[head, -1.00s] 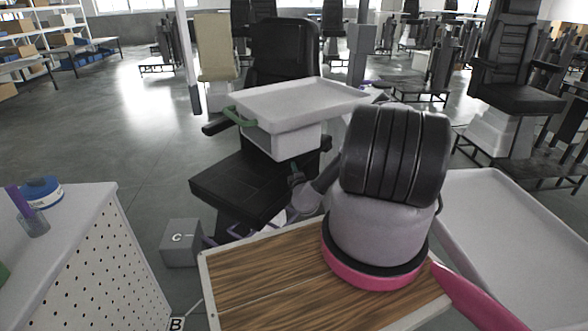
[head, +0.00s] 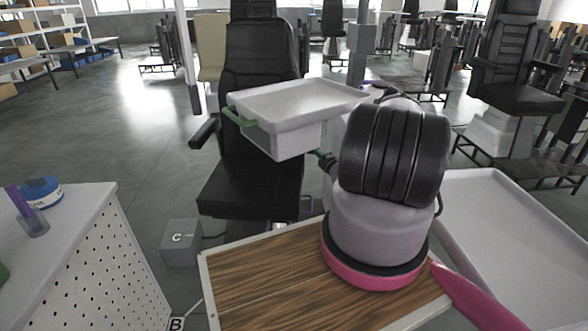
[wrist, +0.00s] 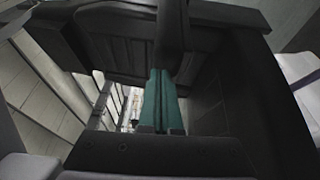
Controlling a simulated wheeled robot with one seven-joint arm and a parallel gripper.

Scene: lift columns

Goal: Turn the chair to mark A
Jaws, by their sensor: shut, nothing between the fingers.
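The black chair (head: 250,185) stands in the middle of the head view, its seat pointing towards me and slightly left. Its tall backrest (head: 262,55) is behind, and an armrest (head: 204,132) shows at its left. My gripper (head: 323,158) is small and partly hidden by my arm, right of the chair and beside the bin. In the wrist view its teal fingers (wrist: 163,105) are together and empty, close to dark chair parts (wrist: 110,45); contact cannot be told. Mark A is not in view.
A grey block marked C (head: 181,243) stands on the floor left of the seat. A label B (head: 176,324) shows at the bottom edge. A white perforated cabinet (head: 95,250) is at left, and a wood-topped surface (head: 255,285) in front. Floor at left is open.

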